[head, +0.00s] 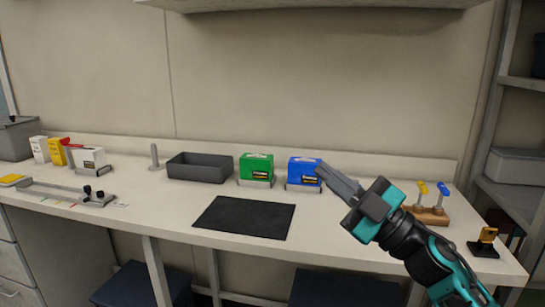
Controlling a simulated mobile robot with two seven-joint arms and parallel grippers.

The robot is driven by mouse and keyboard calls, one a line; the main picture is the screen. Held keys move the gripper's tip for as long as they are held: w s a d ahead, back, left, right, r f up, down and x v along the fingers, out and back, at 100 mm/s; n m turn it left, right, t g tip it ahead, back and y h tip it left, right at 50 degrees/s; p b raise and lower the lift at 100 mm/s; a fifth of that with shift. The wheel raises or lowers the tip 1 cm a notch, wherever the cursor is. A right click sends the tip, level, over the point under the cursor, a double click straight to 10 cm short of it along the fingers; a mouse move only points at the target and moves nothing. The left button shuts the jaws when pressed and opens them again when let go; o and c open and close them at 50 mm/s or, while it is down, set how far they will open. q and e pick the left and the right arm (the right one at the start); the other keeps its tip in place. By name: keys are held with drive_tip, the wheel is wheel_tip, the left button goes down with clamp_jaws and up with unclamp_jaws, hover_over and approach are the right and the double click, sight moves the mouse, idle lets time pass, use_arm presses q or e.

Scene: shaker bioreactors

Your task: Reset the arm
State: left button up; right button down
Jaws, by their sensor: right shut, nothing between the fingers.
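My right gripper (338,183) and arm reach in from the lower right, over the right half of the bench. The gripper is teal and black with grey fingers, which are shut with nothing between them. The fingers point up and left, and their tips overlap the right edge of a blue box (303,172) in the picture; I cannot tell whether they touch it. My left gripper is not in view.
A green box (257,167), a dark grey bin (200,168) and a black mat (244,217) lie on the white bench (160,212). A wooden stand (428,216) with yellow and blue-handled tools and a small black-yellow device (485,243) stand at right. Small boxes (57,151) stand far left.

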drive_tip(key=s+d+f+m+t+h, duration=0.25)
drive_tip(key=f+m+h, duration=0.45)
drive_tip(key=f, duration=0.5)
drive_tip(key=s+d+f+m+t+h, duration=0.1)
drive_tip(key=s+d+f+m+h, duration=0.25)
drive_tip(key=f+m+h, duration=0.7)
drive_tip(key=s+d+f+g, duration=0.2)
drive_tip(key=s+f+g, duration=0.4)
drive_tip(key=s+f, duration=0.9)
wheel_tip(320, 180, down, 4)
drive_tip(key=shift+f+p, duration=0.1)
drive_tip(key=shift+p, duration=0.35)
drive_tip(key=shift+m+g+y, duration=0.25)
